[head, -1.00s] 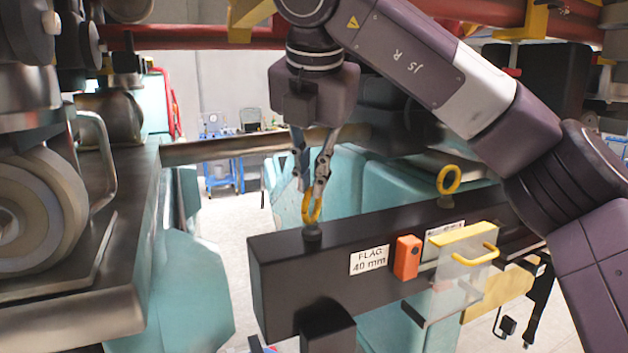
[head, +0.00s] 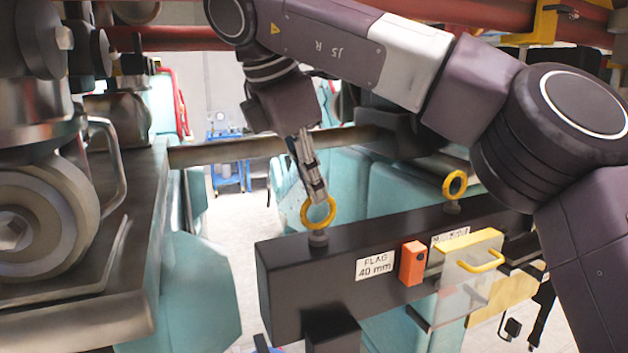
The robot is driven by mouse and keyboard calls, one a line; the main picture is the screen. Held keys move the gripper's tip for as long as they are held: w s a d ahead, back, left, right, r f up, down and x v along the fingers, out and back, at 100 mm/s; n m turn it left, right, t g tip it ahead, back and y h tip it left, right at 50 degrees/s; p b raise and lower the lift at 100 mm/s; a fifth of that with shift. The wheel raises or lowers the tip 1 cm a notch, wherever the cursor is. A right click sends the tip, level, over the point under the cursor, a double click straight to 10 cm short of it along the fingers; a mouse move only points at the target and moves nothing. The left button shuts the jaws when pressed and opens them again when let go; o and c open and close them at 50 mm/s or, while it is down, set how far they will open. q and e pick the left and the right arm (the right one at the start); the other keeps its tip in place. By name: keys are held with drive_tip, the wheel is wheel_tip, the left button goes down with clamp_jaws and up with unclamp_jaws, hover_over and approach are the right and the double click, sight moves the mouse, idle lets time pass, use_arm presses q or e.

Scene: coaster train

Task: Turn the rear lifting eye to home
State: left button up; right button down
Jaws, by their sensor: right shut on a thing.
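Two yellow lifting eyes stand on top of a black beam (head: 385,240) labelled "FLAG 40 mm". The nearer, left-hand lifting eye (head: 304,212) sits on a short grey stem, and its ring shows nearly face-on. The other lifting eye (head: 447,185) stands farther right along the beam, also with its ring open to view. The frames do not mark which one is the rear eye. My right gripper (head: 319,196) comes down from the upper left, tilted, and its fingers are shut on the top of the left-hand ring. My left gripper is not in view.
An orange block (head: 412,264) and a clear plate with a yellow handle (head: 481,262) are on the beam's front side. A metal bar (head: 225,151) crosses behind my gripper. Large metal machinery (head: 45,215) fills the left. Pale floor shows between.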

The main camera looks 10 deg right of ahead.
idle(0.4)
drive_tip(key=c, duration=2)
unclamp_jaws()
drive_tip(key=shift+a, duration=0.1)
drive_tip(key=shift+c, duration=0.2)
drive_tip(key=v, duration=0.7)
drive_tip(key=shift+r, duration=0.2)
drive_tip(key=shift+a, duration=0.15)
